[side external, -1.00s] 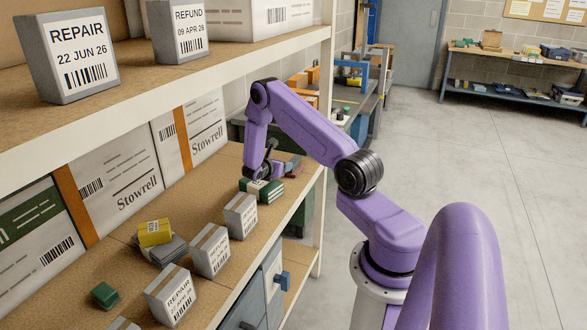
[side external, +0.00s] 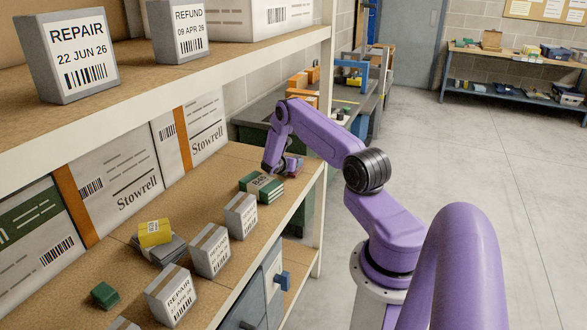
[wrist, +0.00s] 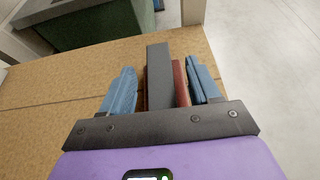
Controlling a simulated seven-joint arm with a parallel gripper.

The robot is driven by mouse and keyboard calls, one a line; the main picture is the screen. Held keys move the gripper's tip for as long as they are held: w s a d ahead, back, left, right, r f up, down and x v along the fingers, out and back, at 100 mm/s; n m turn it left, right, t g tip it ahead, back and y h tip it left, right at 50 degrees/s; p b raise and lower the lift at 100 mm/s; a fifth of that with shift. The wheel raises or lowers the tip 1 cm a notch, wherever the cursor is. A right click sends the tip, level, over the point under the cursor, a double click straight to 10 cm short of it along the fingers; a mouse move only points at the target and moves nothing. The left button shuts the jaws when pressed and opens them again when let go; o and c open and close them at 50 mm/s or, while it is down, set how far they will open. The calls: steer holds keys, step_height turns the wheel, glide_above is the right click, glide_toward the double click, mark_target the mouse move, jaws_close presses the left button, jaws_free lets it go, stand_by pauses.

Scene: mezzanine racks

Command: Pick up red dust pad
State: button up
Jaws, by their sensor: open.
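The red dust pad (wrist: 181,84) shows in the wrist view as a narrow upright red strip, right of a dark grey block (wrist: 158,72). My gripper (wrist: 160,66) is open, with what look like blue fingers on either side of the grey block and the red strip. I cannot tell whether a finger touches the pad, and its lower part is hidden by the gripper bar. In the side view my gripper (side external: 282,166) is low at the shelf's far end, and a bit of red (side external: 299,163) shows beside it.
A green stack (side external: 262,187) lies just nearer than my gripper. Grey labelled boxes (side external: 211,250) line the shelf front, with a yellow pad (side external: 155,232) on grey ones and a small green pad (side external: 105,295) behind. The upper shelf (side external: 240,60) overhangs; a post (side external: 325,110) stands near my arm.

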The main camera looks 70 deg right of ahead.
steer(key=shift+x, duration=1.35)
steer(key=c, duration=1.1)
steer(key=shift+o, duration=0.2)
steer(key=shift+r, duration=0.15)
steer(key=shift+w+r, duration=0.1)
steer(key=shift+r, duration=1.35)
steer(key=s+a+r, duration=0.8)
steer(key=a+r, duration=0.2)
steer(key=a, duration=0.1)
steer(key=shift+s, duration=0.4)
